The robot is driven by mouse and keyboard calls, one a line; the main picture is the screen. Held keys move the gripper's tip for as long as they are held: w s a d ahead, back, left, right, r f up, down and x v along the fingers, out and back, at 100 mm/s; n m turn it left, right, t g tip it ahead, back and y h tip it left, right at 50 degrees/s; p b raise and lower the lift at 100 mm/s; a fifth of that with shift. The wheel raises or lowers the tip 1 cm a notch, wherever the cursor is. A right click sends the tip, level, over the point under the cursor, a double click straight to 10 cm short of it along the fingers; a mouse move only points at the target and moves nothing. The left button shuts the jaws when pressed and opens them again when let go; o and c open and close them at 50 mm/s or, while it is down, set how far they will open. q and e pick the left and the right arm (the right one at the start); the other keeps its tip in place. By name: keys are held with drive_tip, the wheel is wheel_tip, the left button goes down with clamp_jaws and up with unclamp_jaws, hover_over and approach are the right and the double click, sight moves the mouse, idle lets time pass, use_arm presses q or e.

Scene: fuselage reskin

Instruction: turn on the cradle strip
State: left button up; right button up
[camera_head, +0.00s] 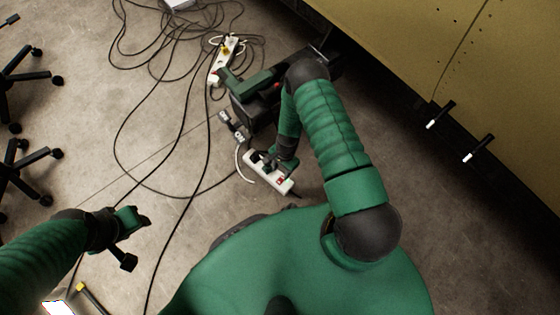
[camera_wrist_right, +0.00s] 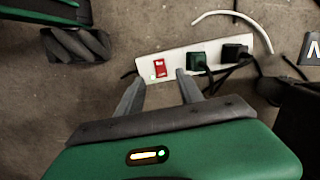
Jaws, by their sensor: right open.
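A white power strip (camera_head: 283,184) lies on the floor below my right gripper (camera_head: 266,161). In the right wrist view the strip (camera_wrist_right: 212,53) has a red rocker switch (camera_wrist_right: 160,68) at its left end and dark plugs (camera_wrist_right: 235,52) toward its right end. My right gripper (camera_wrist_right: 160,80) is open and empty. Its fingertips sit on either side of the switch's near edge in that view; whether they touch the strip I cannot tell. The red switch (camera_head: 281,180) also shows in the head view. My left gripper (camera_head: 138,238) hangs over bare floor, far from the strip.
A second white strip (camera_head: 216,73) with a yellow plug lies farther back among loose black cables (camera_head: 150,45). A dark green and black machine (camera_head: 250,90) stands beside my right arm. Chair bases (camera_head: 25,165) are at the left, a yellow-tan panel (camera_head: 450,50) at the right.

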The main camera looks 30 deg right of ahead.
use_arm(q)
drive_tip(key=p+v, duration=0.1)
drive_tip(key=v, duration=0.1)
drive_tip(key=w+p+v, duration=0.1)
drive_tip(key=p+v, duration=0.1)
drive_tip(key=shift+r, duration=0.4)
use_arm(e)
wheel_tip(320, 180, up, 9)
drive_tip(key=d, duration=0.1)
drive_tip(key=shift+w+d, duration=0.1)
